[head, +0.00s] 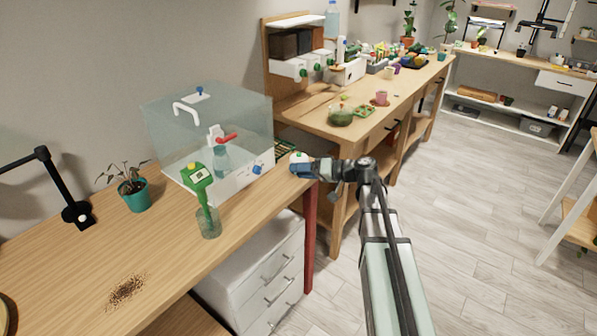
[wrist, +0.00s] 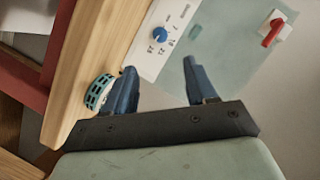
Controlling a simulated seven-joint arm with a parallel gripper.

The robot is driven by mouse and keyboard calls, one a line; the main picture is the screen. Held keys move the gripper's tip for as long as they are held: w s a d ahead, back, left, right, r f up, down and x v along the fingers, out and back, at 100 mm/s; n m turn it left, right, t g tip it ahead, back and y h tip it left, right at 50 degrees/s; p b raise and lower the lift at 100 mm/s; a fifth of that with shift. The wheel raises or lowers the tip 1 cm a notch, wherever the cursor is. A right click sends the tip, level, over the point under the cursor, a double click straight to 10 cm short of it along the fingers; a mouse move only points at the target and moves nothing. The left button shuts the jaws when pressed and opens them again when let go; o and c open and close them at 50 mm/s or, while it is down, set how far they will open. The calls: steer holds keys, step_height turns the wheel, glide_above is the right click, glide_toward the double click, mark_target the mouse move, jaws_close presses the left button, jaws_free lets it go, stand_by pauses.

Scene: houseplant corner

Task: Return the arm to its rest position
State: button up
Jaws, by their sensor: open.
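My gripper (head: 296,168) is at the right end of the near wooden bench (head: 75,262), its blue fingers pointing left. In the wrist view the two blue fingers (wrist: 160,82) stand wide apart with nothing between them. A small round white-and-teal thing (wrist: 98,92) lies on the bench edge, close beside the left finger. I cannot tell whether they touch. My arm reaches up from the bottom of the head view.
A clear propagation box (head: 160,125) with a white base and blue knob stands left of my gripper. A potted plant (head: 137,195), black lamp (head: 77,214) and spilled soil (head: 126,290) are farther left. Open floor (head: 470,190) lies right.

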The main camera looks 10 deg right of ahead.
stand_by(0.3)
steer(key=s+d+f+m+g+h, duration=0.2)
steer(key=s+d+f+h, duration=0.15)
steer(key=s+f, duration=0.45)
steer(key=s+d+f+m+g+h, duration=0.1)
steer(key=s+d+f+g+h, duration=0.2)
steer(key=f, duration=1)
steer(key=s+d+f+m+g+h, duration=0.1)
steer(key=s+d+f+m+h, duration=0.15)
steer(key=s+f+h, duration=0.55)
steer(key=s+a+f+n+g, duration=0.1)
steer(key=s+f+g, duration=0.1)
steer(key=s+f, duration=0.5)
steer(key=s+a+f+n+g, duration=0.1)
steer(key=s+f+g, duration=0.2)
steer(key=s+f, duration=0.5)
steer(key=s+a+f+n+g, duration=0.1)
steer(key=s+f, duration=0.6)
steer(key=s, duration=1.1)
steer(key=shift+s+a+f+g+y, duration=0.25)
steer(key=shift+a+g+y, duration=0.2)
steer(key=shift+g, duration=0.45)
steer(key=shift+n, duration=0.25)
steer(key=shift+c, duration=0.3)
